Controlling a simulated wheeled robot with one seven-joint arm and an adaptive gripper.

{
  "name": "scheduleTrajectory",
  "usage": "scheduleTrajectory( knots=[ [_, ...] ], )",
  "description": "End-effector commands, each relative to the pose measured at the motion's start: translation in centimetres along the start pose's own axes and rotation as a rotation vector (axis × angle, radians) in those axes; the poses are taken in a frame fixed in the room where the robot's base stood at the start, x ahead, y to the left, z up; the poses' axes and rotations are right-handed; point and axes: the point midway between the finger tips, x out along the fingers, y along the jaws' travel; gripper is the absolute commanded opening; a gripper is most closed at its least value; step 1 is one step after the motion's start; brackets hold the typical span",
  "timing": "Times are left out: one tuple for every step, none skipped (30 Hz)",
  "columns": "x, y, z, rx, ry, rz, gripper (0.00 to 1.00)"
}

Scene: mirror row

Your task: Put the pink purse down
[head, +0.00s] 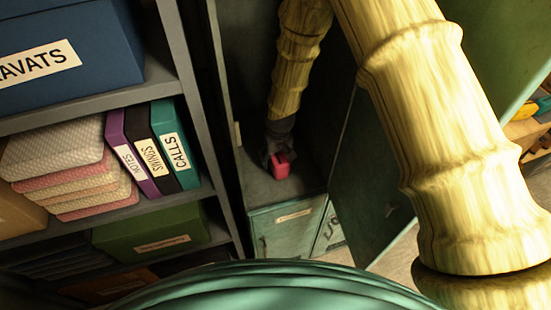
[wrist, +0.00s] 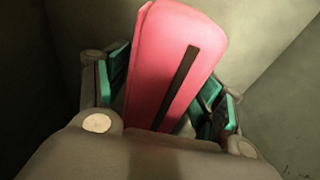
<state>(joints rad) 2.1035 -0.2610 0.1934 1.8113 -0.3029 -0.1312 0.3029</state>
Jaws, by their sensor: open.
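The pink purse (head: 279,166) is on the grey shelf floor of an open green locker (head: 287,190) in the head view. In the wrist view the purse (wrist: 172,65) stands tilted between the two fingers, with a dark strip down its face. My gripper (head: 275,157) reaches down into the locker at the purse. In the wrist view my gripper (wrist: 168,95) is open, with its green-padded fingers on either side of the purse. The purse's lower end is hidden by the gripper body.
A locker door (head: 375,170) stands open at right. At left, a grey rack holds a blue box (head: 65,50), folded cloths (head: 70,170), several labelled binders (head: 145,148) and a green box (head: 150,232). Closed labelled compartments (head: 290,225) are below the locker.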

Motion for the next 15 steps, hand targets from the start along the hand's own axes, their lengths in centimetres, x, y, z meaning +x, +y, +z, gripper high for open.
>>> scheduleTrajectory(
  knots=[
    [-0.2, 0.1, -0.1, 0.001, 0.002, 0.000, 0.68],
    [-0.5, 0.1, -0.1, 0.001, 0.003, 0.000, 0.68],
    [-0.8, 0.0, -0.1, 0.001, 0.003, 0.000, 0.68],
    [-1.2, 0.0, -0.1, 0.001, 0.004, 0.000, 0.68],
    [-1.5, 0.0, -0.1, 0.001, 0.004, -0.001, 0.68],
    [-1.9, 0.0, 0.0, 0.001, 0.003, -0.001, 0.68],
    [-2.2, 0.0, -0.1, 0.001, 0.003, 0.000, 0.68],
    [-2.5, 0.0, -0.1, 0.000, 0.003, 0.000, 0.68],
    [-2.9, 0.0, -0.1, 0.000, 0.003, 0.000, 0.68],
    [-3.2, 0.0, -0.1, 0.000, 0.003, 0.000, 0.68],
    [-3.6, 0.0, -0.1, -0.001, 0.004, 0.000, 0.68],
    [-4.0, 0.0, 0.0, -0.001, 0.003, 0.000, 0.68],
    [-4.3, 0.0, 0.0, -0.001, 0.003, 0.000, 0.68],
    [-4.7, 0.0, -0.1, -0.001, 0.003, 0.000, 0.68],
    [-5.1, 0.0, -0.1, 0.000, 0.003, -0.001, 0.68]
  ],
)
